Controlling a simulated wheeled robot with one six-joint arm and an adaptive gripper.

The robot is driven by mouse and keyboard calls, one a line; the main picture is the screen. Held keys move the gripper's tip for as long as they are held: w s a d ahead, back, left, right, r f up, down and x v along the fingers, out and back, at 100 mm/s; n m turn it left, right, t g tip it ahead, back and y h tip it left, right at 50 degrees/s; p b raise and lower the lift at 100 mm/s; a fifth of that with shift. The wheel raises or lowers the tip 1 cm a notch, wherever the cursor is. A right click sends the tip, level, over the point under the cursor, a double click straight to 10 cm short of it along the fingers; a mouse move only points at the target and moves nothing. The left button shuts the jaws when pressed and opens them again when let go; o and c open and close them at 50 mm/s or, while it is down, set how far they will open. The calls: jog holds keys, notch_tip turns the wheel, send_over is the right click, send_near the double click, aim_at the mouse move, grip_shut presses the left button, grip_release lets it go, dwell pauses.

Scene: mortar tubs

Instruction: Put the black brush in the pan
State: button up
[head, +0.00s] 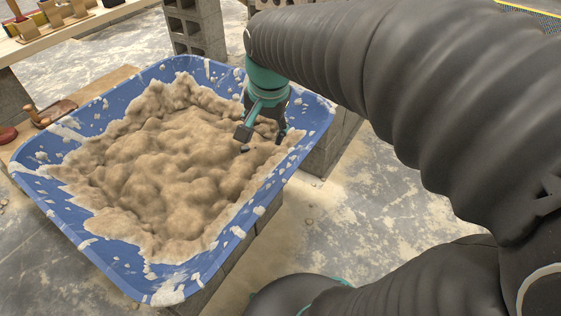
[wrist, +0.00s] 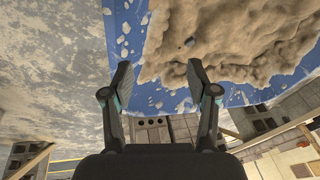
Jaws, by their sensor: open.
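My gripper (head: 262,134) is open, over the right far corner of the mortar in the blue tub. It also shows in the wrist view (wrist: 160,76), with nothing between its fingers. A small dark lump (head: 244,149) lies on the mortar just by one fingertip; a dark lump also shows in the wrist view (wrist: 189,42), beyond the fingertips. I cannot tell whether it is the black brush. A shallow brown pan-like thing (head: 62,107) lies on a board left of the tub; I cannot tell whether it is the pan.
The blue tub (head: 120,262) is full of lumpy tan mortar (head: 170,165) and has a splashed rim. Concrete blocks (head: 196,28) stand behind it. A wooden shelf (head: 75,30) with several small tools is at the upper left.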

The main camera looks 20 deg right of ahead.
jog(key=s+n+t, duration=0.2)
jog(key=s+n, duration=0.6)
jog(key=s, duration=0.4)
jog(key=shift+s+f, duration=0.4)
jog(key=shift+a, duration=0.1)
